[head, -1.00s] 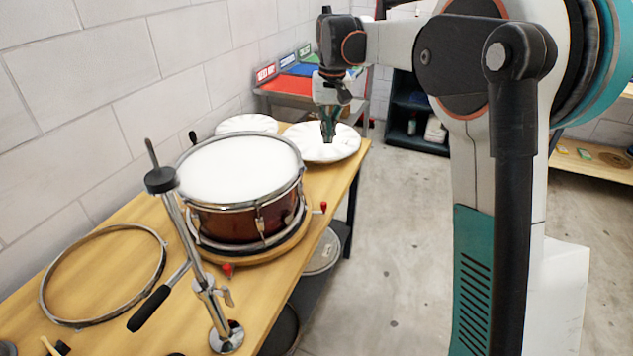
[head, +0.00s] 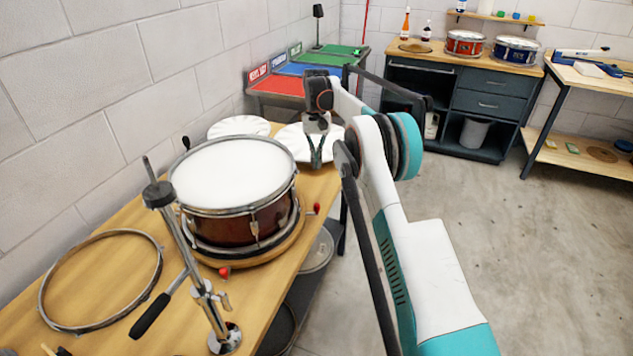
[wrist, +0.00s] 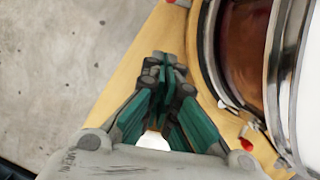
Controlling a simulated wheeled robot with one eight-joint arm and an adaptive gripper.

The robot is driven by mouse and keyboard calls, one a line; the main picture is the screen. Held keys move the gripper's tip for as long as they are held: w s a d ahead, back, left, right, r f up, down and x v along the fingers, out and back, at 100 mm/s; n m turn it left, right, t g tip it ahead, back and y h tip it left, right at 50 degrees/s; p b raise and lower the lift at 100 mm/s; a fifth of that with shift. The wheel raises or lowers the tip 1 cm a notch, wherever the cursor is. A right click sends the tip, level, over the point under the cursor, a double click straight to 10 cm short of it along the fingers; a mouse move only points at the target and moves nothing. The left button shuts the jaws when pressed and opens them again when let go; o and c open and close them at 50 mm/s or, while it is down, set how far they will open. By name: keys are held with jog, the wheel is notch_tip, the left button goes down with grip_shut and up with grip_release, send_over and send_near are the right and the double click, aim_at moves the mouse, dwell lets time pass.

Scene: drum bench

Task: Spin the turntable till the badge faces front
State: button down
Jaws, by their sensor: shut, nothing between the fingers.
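A dark red-brown snare drum (head: 235,225) with a white head sits on a round wooden turntable (head: 262,255) on the bench. Red-tipped pegs stick out of the turntable, one at the front (head: 224,271) and one at the right (head: 317,208). No badge shows on the drum side that I can see. My gripper (head: 316,163) points down just beyond the drum, in front of a white disc. In the wrist view my gripper (wrist: 165,62) is shut and empty, left of the drum (wrist: 245,50) and turntable rim (wrist: 204,78); a red peg (wrist: 245,143) shows at lower right.
On the wooden bench (head: 110,318), a chrome stand (head: 195,265) is in front of the drum and a metal hoop (head: 52,278) lies to its left. White discs (head: 238,127) lie behind the drum. Coloured trays (head: 290,85) are farther back. Floor right of the bench is clear.

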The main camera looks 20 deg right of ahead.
jog(key=b+x, duration=0.3)
jog(key=x, duration=0.6)
jog(key=shift+f, duration=0.3)
jog(key=shift+s+a+f+b, duration=0.1)
jog(key=shift+s+f+b, duration=0.05)
jog(key=shift+s+b, duration=0.25)
jog(key=shift+s+a+b, duration=0.2)
jog(key=shift+s+b, duration=0.1)
jog(key=shift+s, duration=0.5)
jog(key=shift+s+a+b, duration=0.25)
jog(key=shift+s+b, duration=0.05)
jog(key=shift+s, duration=0.55)
jog(key=shift+a, duration=0.1)
